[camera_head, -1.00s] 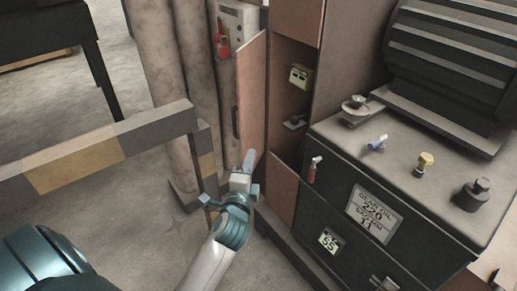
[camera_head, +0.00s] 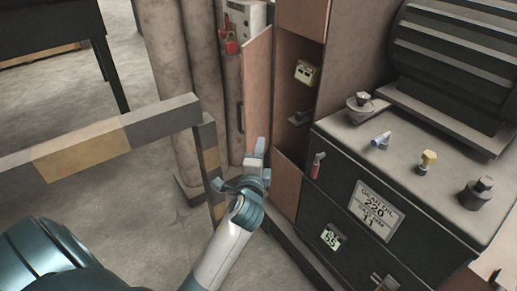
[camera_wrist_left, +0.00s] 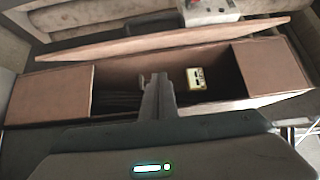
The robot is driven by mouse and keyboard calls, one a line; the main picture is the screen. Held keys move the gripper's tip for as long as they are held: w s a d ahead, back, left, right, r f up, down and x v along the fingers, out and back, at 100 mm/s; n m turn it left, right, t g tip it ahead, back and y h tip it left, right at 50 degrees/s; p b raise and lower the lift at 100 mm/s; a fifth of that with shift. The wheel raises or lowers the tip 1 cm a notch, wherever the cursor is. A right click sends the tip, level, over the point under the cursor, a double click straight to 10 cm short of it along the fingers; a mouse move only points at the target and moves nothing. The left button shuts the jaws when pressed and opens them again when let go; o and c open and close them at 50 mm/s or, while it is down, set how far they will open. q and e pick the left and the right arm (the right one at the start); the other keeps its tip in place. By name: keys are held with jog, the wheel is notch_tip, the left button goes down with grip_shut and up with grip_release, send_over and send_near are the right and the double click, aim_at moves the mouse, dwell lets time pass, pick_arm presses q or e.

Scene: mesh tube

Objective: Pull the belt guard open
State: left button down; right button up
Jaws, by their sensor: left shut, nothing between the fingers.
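The belt guard appears to be the brown hinged panel (camera_head: 257,88), standing swung out from a tall brown housing (camera_head: 302,18) with a dark handle on its outer face. The housing's opening (camera_head: 290,112) is exposed beside it. In the left wrist view the panel (camera_wrist_left: 150,42) is a long tilted board, apart from the opening (camera_wrist_left: 125,78). My left gripper (camera_head: 259,148) is shut and empty, at the panel's lower end in front of the opening. In the wrist view its fingers (camera_wrist_left: 157,88) reach over the opening; contact with the panel cannot be told. My right gripper is not in view.
A yellow-faced gauge (camera_head: 306,72) sits inside the housing. A dark gearbox (camera_head: 345,190) with a red-handled valve (camera_head: 317,165) stands right. A striped rail (camera_head: 85,152) and thick pipes (camera_head: 170,80) stand left. A grey box with red locks (camera_head: 240,20) is behind the panel.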

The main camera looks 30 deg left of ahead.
aim_at(251, 129)
pick_arm(q)
jog(key=shift+w+a+p, duration=0.35)
jog(key=shift+w+a, duration=1.1)
jog(key=shift+a, duration=0.25)
jog(key=shift+w+a+p, duration=0.35)
jog(key=shift+w+a, duration=1.1)
jog(key=shift+a, duration=0.25)
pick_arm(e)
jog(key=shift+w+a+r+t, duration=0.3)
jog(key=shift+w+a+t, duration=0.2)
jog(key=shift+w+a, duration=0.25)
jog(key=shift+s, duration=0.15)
pick_arm(q)
jog(key=shift+a, duration=0.1)
